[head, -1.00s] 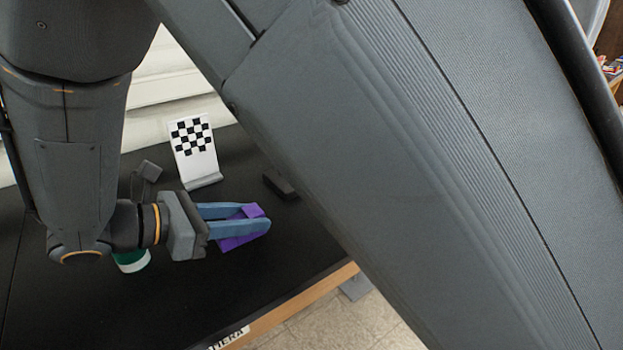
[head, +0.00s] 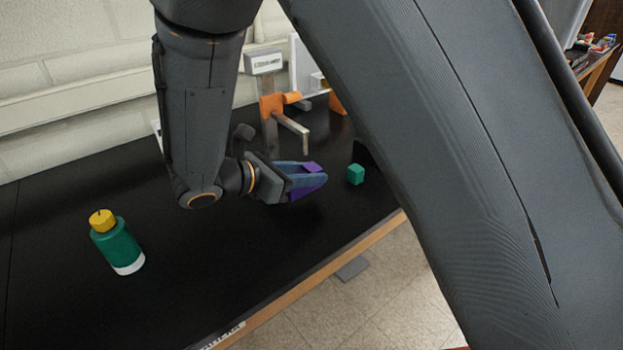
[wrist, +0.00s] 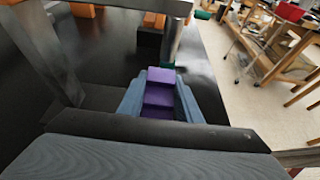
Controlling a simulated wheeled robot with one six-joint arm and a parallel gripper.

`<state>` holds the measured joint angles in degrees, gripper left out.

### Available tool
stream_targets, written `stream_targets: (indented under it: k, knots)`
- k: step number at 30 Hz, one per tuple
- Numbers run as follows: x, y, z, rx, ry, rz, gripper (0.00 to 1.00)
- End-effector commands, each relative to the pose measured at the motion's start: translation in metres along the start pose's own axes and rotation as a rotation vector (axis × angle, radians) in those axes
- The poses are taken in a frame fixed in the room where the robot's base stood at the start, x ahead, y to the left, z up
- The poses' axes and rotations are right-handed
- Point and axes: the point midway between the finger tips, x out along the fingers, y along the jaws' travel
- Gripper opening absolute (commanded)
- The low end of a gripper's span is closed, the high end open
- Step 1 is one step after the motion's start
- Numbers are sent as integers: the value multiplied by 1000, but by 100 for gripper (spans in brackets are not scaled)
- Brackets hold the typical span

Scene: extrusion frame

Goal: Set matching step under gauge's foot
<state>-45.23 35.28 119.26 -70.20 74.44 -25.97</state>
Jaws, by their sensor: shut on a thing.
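My gripper (head: 318,177) has blue fingers shut on a purple stepped block (head: 311,168), held above the black table. In the wrist view the block (wrist: 160,92) shows several levels between the fingers. The gauge (head: 268,105) stands behind my gripper, with a grey post, a pale head and an orange part. Its bar reaches out toward the block. In the wrist view a vertical metal rod (wrist: 172,40), apparently the gauge's foot, hangs just beyond the block. I cannot tell whether the block touches it.
A small green block (head: 355,174) sits on the table right of my gripper. A green bottle with a yellow cap (head: 118,245) stands at the left. The table's wooden front edge (head: 290,302) runs nearby. The table between bottle and gripper is clear.

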Motion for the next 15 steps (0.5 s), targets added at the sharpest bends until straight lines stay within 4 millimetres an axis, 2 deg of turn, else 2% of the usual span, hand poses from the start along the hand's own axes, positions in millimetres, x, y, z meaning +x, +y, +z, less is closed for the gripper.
stream_targets:
  k: [5, 15]
  knots:
    - [12, 0, 3, -2, 0, -1, 3]
    - [24, -1, -26, -2, 0, -2, 3]
